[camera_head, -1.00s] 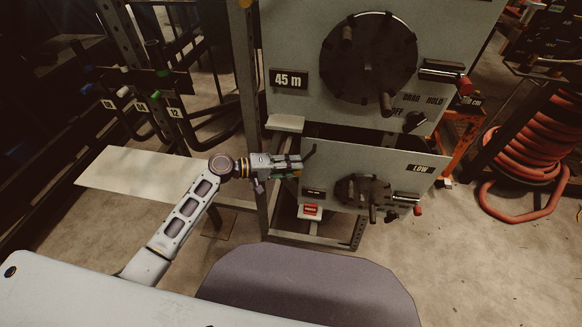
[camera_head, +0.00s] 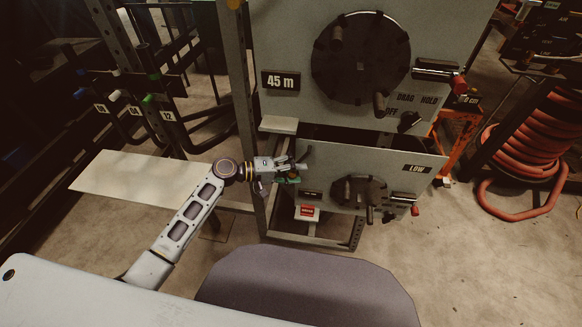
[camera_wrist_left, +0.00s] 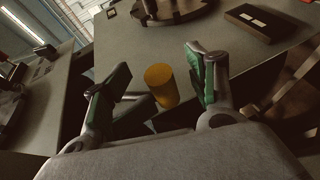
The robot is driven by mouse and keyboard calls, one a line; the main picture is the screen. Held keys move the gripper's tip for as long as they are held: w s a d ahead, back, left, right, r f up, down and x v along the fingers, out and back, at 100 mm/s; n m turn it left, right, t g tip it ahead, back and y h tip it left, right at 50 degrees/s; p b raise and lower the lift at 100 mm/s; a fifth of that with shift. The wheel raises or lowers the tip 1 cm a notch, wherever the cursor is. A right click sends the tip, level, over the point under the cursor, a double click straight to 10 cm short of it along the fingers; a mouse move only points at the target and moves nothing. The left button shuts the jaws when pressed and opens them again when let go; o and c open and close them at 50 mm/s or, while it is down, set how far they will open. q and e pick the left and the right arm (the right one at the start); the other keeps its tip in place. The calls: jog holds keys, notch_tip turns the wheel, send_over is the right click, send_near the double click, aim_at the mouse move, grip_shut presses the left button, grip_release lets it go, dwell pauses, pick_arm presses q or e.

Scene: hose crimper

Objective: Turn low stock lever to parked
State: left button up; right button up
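The lower grey panel (camera_head: 405,160) carries a LOW label (camera_head: 417,168) and a dark round wheel (camera_head: 358,190). My left gripper (camera_head: 297,168) is at this panel's upper left edge. In the left wrist view, its green-padded fingers (camera_wrist_left: 158,90) are spread apart. An amber cylinder (camera_wrist_left: 161,76), possibly the lever's knob, stands in the gap between them, with space visible on both sides. The cylinder is hidden or too small to make out in the head view. I cannot tell the lever's position. My right gripper is not in view.
Above is a larger panel with a 45 m sign (camera_head: 280,80) and a big dark wheel (camera_head: 361,62). A grey frame post (camera_head: 243,90) stands left of the panels. A red hose coil (camera_head: 525,160) is at the right.

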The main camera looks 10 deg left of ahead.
pick_arm(q)
jog(key=shift+s+d+f, duration=0.1)
jog(key=shift+s+f, duration=0.25)
jog(key=shift+f, duration=0.05)
jog(key=shift+a, duration=0.35)
jog(key=v, duration=1.2)
jog(key=shift+r, duration=0.3)
jog(key=shift+w+d, duration=0.1)
jog(key=shift+d, duration=0.05)
